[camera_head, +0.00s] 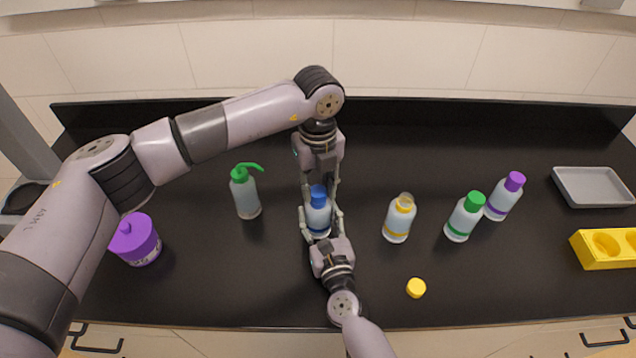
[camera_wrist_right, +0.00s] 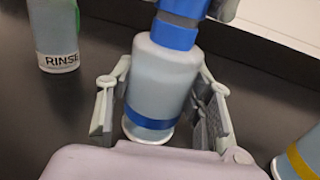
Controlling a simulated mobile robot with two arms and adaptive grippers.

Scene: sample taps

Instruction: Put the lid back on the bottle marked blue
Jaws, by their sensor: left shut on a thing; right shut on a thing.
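The bottle marked blue (camera_head: 318,219) stands at the middle of the counter, with a blue band low on its body; in the right wrist view it fills the centre (camera_wrist_right: 160,80). The blue lid (camera_head: 318,194) is at the bottle's mouth, and also shows in the right wrist view (camera_wrist_right: 174,32). I cannot tell whether it is fully seated. My left gripper (camera_head: 319,188) comes down from above and is shut on the lid. My right gripper (camera_head: 321,224) comes from the front and is shut around the bottle's body.
A green-topped rinse bottle (camera_head: 246,195) stands to the left, beyond a purple tub (camera_head: 136,240). To the right are an open yellow-banded bottle (camera_head: 398,220), its loose yellow lid (camera_head: 416,288), green-lidded (camera_head: 464,218) and purple-lidded (camera_head: 503,197) bottles, a grey tray (camera_head: 590,204) and yellow block (camera_head: 590,262).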

